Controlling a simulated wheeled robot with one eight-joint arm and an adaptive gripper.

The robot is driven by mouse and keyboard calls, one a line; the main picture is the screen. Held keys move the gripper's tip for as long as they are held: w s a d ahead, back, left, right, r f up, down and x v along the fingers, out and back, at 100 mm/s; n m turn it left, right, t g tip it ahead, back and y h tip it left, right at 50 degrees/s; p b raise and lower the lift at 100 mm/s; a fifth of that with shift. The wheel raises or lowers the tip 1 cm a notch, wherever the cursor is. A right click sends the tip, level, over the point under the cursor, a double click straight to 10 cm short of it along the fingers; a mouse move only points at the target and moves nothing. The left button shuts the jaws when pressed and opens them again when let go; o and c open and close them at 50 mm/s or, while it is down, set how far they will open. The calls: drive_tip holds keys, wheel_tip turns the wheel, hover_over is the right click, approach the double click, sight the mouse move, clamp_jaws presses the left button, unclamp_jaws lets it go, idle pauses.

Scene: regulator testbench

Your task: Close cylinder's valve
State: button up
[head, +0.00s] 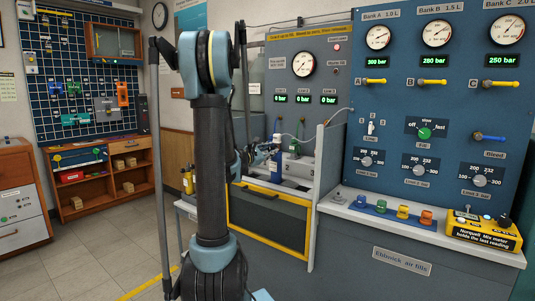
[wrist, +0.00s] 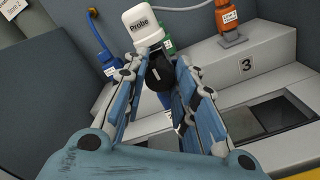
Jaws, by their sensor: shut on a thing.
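The cylinder (head: 277,168), small and blue, stands upright in the station at the left end of the bench. Its black round valve knob (wrist: 159,74) sits between my fingers in the wrist view. My gripper (wrist: 161,66) is shut on this knob, with one finger on each side. In the head view my gripper (head: 263,154) reaches the cylinder's top from the left. Most of the cylinder's body is hidden below the knob and fingers in the wrist view. The knob's turn position cannot be told.
A white probe (wrist: 146,27) stands just beyond the knob. Blue (wrist: 104,55) and orange (wrist: 231,27) hose connectors are nearby. A grey step marked 3 (wrist: 220,65) lies to the right. A grey upright panel (head: 326,185) stands right of the station.

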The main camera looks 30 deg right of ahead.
idle(0.4)
drive_tip(key=o, duration=1.1)
drive_tip(key=v, duration=1.2)
drive_tip(key=shift+f, duration=0.1)
drive_tip(key=s+a+f+m+g+y, duration=0.1)
drive_tip(key=s+a+f+m+y, duration=0.4)
drive_tip(key=a, duration=0.6)
drive_tip(key=s+a+f+m+g+y, duration=0.2)
drive_tip(key=s+a+f+m+y, duration=0.2)
drive_tip(key=s+a, duration=0.7)
drive_tip(key=s+a+f+m+g+y, duration=0.1)
drive_tip(key=s+a+f+m+y, duration=0.4)
drive_tip(key=s+a+f, duration=0.5)
drive_tip(key=shift+s+a+f+m+g+y, duration=0.15)
drive_tip(key=shift+a+f+y, duration=0.25)
drive_tip(key=shift+y, duration=0.25)
drive_tip(key=shift+a+f+m+g+y, duration=0.15)
drive_tip(key=shift+a+f+y, duration=0.25)
drive_tip(key=shift+y, duration=0.25)
